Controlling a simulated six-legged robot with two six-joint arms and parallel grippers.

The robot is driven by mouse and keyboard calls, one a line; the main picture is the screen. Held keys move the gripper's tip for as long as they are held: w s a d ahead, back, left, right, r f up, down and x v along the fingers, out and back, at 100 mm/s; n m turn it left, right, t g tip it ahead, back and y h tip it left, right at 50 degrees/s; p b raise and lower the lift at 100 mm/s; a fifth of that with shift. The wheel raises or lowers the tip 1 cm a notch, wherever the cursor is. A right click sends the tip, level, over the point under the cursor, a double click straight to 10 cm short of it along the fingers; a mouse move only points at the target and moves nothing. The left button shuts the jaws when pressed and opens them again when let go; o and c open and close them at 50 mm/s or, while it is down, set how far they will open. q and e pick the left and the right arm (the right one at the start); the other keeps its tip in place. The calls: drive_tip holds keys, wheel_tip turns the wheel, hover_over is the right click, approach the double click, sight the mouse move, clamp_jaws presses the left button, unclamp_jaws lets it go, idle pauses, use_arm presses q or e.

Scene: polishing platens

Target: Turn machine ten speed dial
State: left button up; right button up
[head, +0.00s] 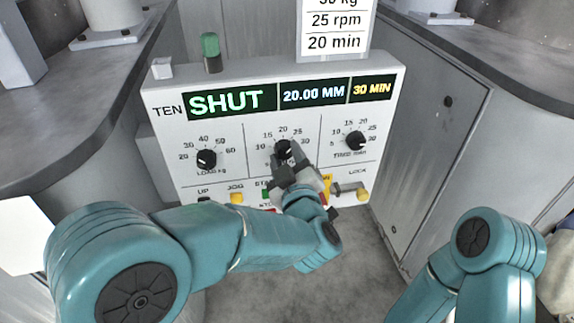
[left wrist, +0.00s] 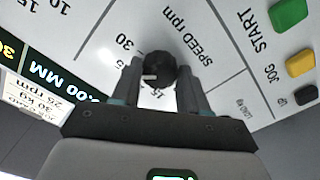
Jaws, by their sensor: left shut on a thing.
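The machine ten panel (head: 160,120) is white, with a display reading SHUT, 20.00 MM and 30 MIN. Its middle dial, the black speed dial (head: 283,147), is labelled SPEED rpm in the left wrist view. My left gripper (head: 287,163) reaches it from below. In the left wrist view the gripper (left wrist: 160,90) has one finger on each side of the speed dial (left wrist: 158,66) and is shut on it. A pale pointer mark shows on the dial's lower left there. In the head view the fingers hide part of the dial. My right forearm shows at lower right; its gripper is out of frame.
The load dial (head: 206,160) is to the left and the time dial (head: 355,141) to the right. A card (head: 335,42) above reads 25 rpm and 20 min. Coloured buttons and a lock key (head: 348,189) line the bottom. Grey counters flank the panel.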

use_arm(q)
drive_tip(key=shift+n, duration=0.3)
drive_tip(key=o, duration=1.1)
drive_tip(key=shift+w, duration=0.1)
drive_tip(key=shift+c, duration=0.2)
